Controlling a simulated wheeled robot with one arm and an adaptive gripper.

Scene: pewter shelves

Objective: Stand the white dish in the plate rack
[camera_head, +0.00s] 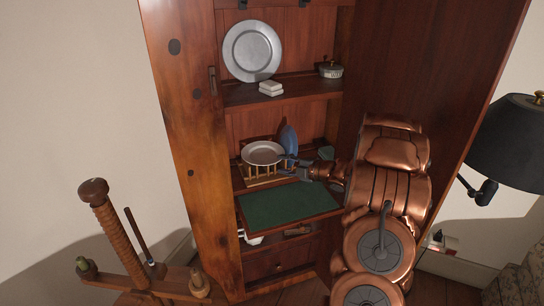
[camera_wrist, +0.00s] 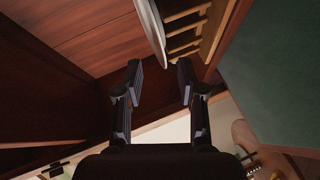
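The white dish (camera_head: 262,153) is at the wooden plate rack (camera_head: 268,180) on the middle shelf, tilted with its face up toward the head camera. In the wrist view the dish (camera_wrist: 151,25) shows nearly edge-on, left of the rack's slats (camera_wrist: 187,28). I cannot tell how its lower edge sits in the rack. My gripper (camera_head: 291,163) is at the dish's right side. In the wrist view my gripper (camera_wrist: 160,72) has its two fingers apart, with the dish's near edge in line with the gap. I see no finger clearly touching it.
A green-topped board (camera_head: 287,205) juts out below the rack. A pewter plate (camera_head: 252,50), white blocks (camera_head: 271,88) and a lidded pot (camera_head: 331,70) are on the upper shelf. The cabinet's left side panel (camera_head: 190,130) borders the opening.

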